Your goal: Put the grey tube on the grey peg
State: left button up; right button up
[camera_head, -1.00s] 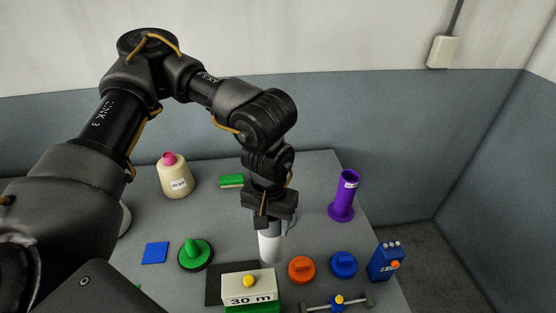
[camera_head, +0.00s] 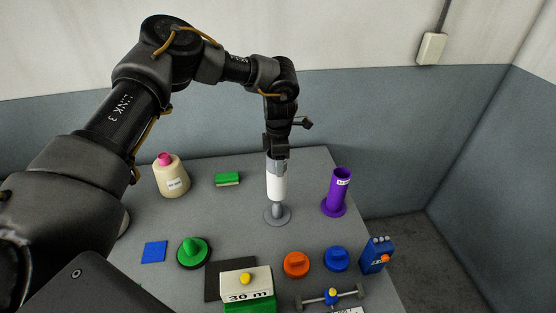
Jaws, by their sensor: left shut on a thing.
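The tube (camera_head: 276,188), white with a grey band near its top, hangs upright from my left gripper (camera_head: 277,155). The gripper points down and is shut on the tube's upper end. Directly below the tube is the grey peg (camera_head: 277,208) on its round grey base (camera_head: 277,216). The tube's lower end lines up with the peg in the picture and a short piece of grey post shows under it. I cannot tell whether the tube is around the peg top or just above it. My right gripper is not in view.
A purple tube on a purple base (camera_head: 338,192) stands to the right. In front are a green peg (camera_head: 193,251), orange (camera_head: 297,264) and blue (camera_head: 336,259) knobs, and a "30 m" box (camera_head: 246,283).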

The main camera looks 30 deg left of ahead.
pick_arm(q)
notch_tip(320, 180, down, 3)
jog(key=shift+f+b, duration=0.1)
jog(key=shift+b, duration=0.4)
dwell(0.3)
